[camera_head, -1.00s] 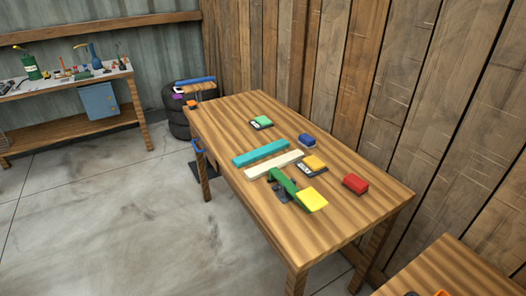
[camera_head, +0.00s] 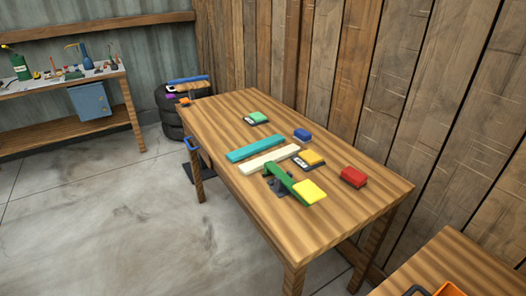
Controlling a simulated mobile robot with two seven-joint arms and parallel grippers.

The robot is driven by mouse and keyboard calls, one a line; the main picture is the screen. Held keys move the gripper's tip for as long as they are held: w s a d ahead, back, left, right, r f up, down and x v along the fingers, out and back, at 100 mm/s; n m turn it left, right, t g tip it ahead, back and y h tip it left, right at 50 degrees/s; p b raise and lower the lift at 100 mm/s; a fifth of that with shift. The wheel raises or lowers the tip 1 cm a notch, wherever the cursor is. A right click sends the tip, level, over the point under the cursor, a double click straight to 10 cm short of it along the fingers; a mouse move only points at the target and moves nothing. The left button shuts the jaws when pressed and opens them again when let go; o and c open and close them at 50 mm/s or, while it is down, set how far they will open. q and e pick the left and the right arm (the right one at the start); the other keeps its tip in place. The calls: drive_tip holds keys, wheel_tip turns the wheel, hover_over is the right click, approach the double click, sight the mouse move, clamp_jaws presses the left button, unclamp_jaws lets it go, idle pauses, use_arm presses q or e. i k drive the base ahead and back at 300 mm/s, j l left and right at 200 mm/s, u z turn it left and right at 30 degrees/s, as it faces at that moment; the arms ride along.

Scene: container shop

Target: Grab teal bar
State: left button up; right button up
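The teal bar (camera_head: 255,148) lies flat on the wooden table (camera_head: 340,225), left of the table's middle and close to its front-left edge. A cream bar (camera_head: 268,160) lies beside it, nearly parallel, on the nearer side. Neither of my grippers shows in the head view.
A green bar on a dark base with a yellow block (camera_head: 309,191) stands near the cream bar. Blue (camera_head: 302,135), red (camera_head: 353,177), yellow-orange (camera_head: 312,158) and green (camera_head: 257,117) blocks lie around. The table's near end is clear. A workbench (camera_head: 62,84) stands far left; open floor lies in front.

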sight(242, 153)
drive_tip(key=i+j+z, duration=0.1)
drive_tip(key=z, duration=0.4)
drive_tip(key=j+z, duration=0.1)
drive_tip(key=z, duration=0.35)
drive_tip(key=i+j+z, duration=0.1)
drive_tip(key=z, duration=0.4)
drive_tip(key=j+z, duration=0.25)
drive_tip(key=j, duration=0.3)
drive_tip(key=j+z, duration=0.25)
drive_tip(key=j, duration=0.3)
drive_tip(key=j+z, duration=0.25)
drive_tip(key=j, duration=0.3)
drive_tip(key=k+j+z, duration=0.2)
drive_tip(key=j, duration=0.3)
